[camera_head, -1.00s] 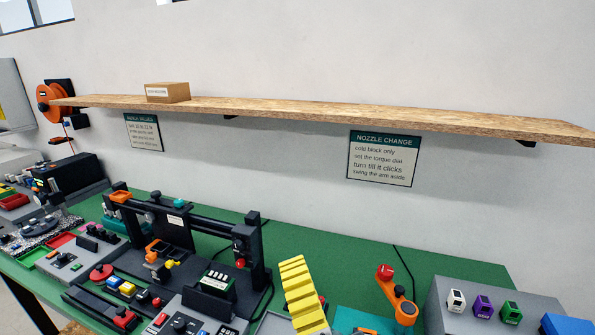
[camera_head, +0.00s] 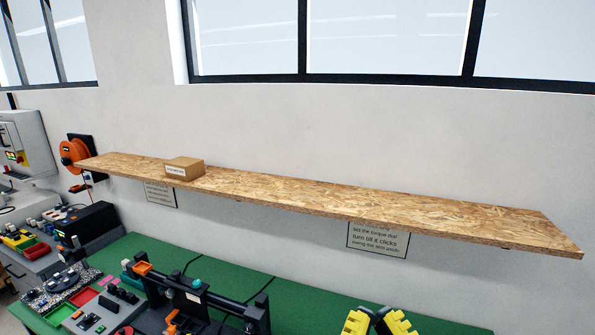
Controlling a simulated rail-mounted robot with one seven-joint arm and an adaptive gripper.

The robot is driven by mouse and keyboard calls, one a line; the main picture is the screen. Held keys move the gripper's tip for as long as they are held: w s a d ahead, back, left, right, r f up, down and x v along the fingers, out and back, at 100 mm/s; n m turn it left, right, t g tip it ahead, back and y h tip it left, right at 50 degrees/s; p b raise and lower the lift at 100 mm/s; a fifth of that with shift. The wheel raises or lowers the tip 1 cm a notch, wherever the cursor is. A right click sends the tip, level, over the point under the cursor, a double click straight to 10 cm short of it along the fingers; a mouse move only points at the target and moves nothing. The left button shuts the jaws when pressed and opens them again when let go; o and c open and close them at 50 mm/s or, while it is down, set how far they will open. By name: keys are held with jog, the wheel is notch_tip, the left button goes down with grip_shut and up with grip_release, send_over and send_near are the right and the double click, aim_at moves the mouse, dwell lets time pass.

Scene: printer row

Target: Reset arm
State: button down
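Two yellow ridged pieces with dark parts between them, which look like the fingers of my gripper (camera_head: 378,322), poke up at the bottom edge, right of centre. Only their upper ends show. The rest of my gripper and my arm are below the picture. I cannot tell whether the fingers are open or shut, and I see nothing held between them. The pieces appear in front of the green bench top (camera_head: 310,305).
A long chipboard shelf (camera_head: 350,203) spans the wall, with a small cardboard box (camera_head: 185,168) on it. A black frame machine (camera_head: 215,305) stands on the bench at lower left. An orange reel (camera_head: 73,152) hangs at left. Windows (camera_head: 385,38) are above.

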notch_tip(320, 180, up, 6)
jog(key=p, duration=0.2)
jog(key=shift+f+p, duration=0.25)
jog(key=shift+p, duration=0.1)
dwell(0.4)
